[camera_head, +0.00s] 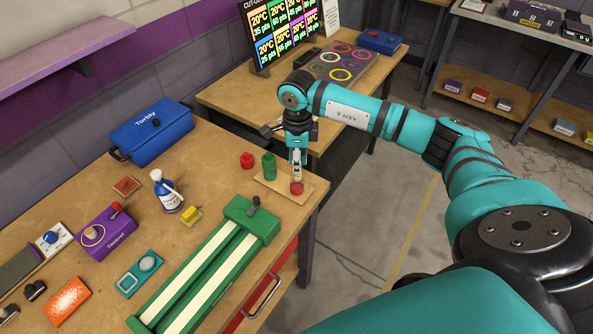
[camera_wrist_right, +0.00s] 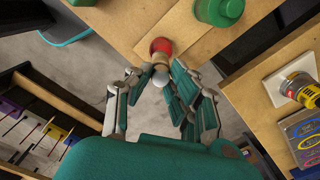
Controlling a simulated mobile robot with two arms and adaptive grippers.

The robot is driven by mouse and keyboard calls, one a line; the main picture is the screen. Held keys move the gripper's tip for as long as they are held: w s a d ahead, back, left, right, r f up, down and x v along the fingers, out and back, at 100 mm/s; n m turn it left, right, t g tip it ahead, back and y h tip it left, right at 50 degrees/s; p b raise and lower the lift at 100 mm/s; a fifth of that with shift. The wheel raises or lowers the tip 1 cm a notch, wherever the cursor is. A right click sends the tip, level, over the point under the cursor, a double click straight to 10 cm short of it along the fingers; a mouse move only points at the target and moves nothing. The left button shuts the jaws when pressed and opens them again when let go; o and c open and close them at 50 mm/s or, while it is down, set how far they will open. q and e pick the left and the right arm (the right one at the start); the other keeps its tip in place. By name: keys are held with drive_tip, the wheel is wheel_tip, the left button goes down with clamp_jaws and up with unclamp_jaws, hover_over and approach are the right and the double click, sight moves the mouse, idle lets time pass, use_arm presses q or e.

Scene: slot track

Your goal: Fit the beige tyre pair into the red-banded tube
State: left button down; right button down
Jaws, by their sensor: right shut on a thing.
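The beige tyre pair (camera_wrist_right: 160,77) looks like a small pale rounded piece between the fingertips of my right gripper (camera_wrist_right: 161,82). In the head view that gripper (camera_head: 297,158) points down, shut on the pair. Directly below it is a red round piece (camera_head: 297,188), which I take for the red-banded tube, on a wooden board (camera_head: 273,190). The red piece also shows in the wrist view (camera_wrist_right: 161,47), just beyond the fingertips. I cannot tell whether the pair touches it or is partly inside it. My left gripper is not in view.
A green cylinder (camera_head: 269,166) stands on the same board, left of the gripper. A red piece (camera_head: 247,160) stands behind it. The green slot track (camera_head: 250,216) lies in front. The table's right edge is close to the board. A blue toolbox (camera_head: 152,132) stands farther left.

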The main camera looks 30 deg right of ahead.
drive_tip(key=shift+w+f, duration=0.1)
drive_tip(key=shift+f, duration=0.55)
wheel_tip(320, 180, down, 3)
drive_tip(key=shift+f+p, duration=0.1)
drive_tip(key=shift+p, duration=0.55)
drive_tip(key=shift+f, duration=0.1)
drive_tip(key=shift+f+b, duration=0.15)
drive_tip(key=shift+b, duration=0.2)
drive_tip(key=c, duration=1.2)
unclamp_jaws()
